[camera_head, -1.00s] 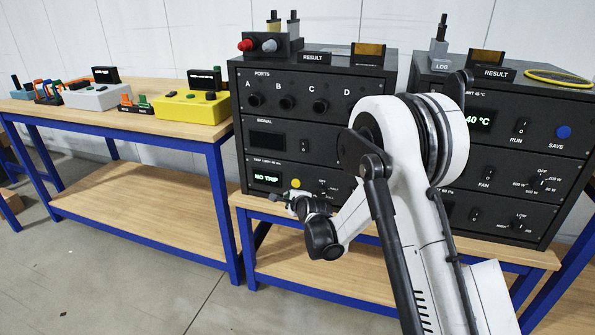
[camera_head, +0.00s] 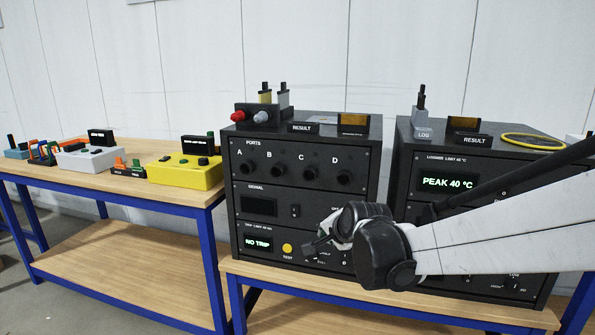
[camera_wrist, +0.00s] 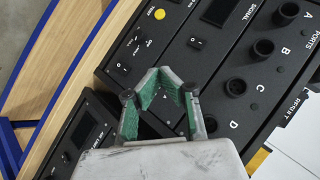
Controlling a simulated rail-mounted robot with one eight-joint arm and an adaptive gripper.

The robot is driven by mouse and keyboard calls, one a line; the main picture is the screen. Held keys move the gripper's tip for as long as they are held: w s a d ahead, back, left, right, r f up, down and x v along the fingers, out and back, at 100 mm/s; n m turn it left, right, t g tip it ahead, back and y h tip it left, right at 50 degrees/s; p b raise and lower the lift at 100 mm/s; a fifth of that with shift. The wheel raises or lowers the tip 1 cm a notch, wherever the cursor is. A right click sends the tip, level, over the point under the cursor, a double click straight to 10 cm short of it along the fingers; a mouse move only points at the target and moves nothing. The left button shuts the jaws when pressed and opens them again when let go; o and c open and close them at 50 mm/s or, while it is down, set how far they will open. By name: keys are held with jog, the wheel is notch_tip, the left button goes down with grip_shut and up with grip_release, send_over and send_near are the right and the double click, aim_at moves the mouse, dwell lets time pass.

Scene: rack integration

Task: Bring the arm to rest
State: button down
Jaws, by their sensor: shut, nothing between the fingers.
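My arm (camera_head: 500,235) reaches in from the right in the head view, lying almost level across the right rack's front. My gripper (camera_head: 322,243) is at its left end, in front of the lower part of the left rack (camera_head: 262,192), small and partly hidden by the wrist. In the wrist view my gripper (camera_wrist: 168,83) shows its green-padded fingers, shut with nothing held, over the rack's front panels. From these views I cannot tell how far the fingers are from the panels.
The right rack (camera_head: 445,157) shows "PEAK 40 °C"; the left one shows "NO TRIP". A yellow box (camera_head: 185,172) and a grey box (camera_head: 88,160) stand on the left bench (camera_head: 140,190). A yellow ring (camera_head: 532,141) lies on the right rack. The floor at lower left is clear.

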jog(key=s+d+r+n+g+h+p, duration=0.1)
jog(key=s+d+n, duration=0.2)
jog(key=s, duration=0.8)
jog(key=s+d+r+n+g+h+p, duration=0.1)
jog(key=s+d+n, duration=0.2)
jog(key=s, duration=0.8)
jog(key=s+d+r+n+g+p, duration=0.1)
jog(key=s+d+n, duration=0.2)
jog(key=s+d, duration=0.3)
jog(key=s, duration=0.5)
jog(key=shift+d+r+h, duration=0.35)
jog(key=shift+d+h, duration=0.05)
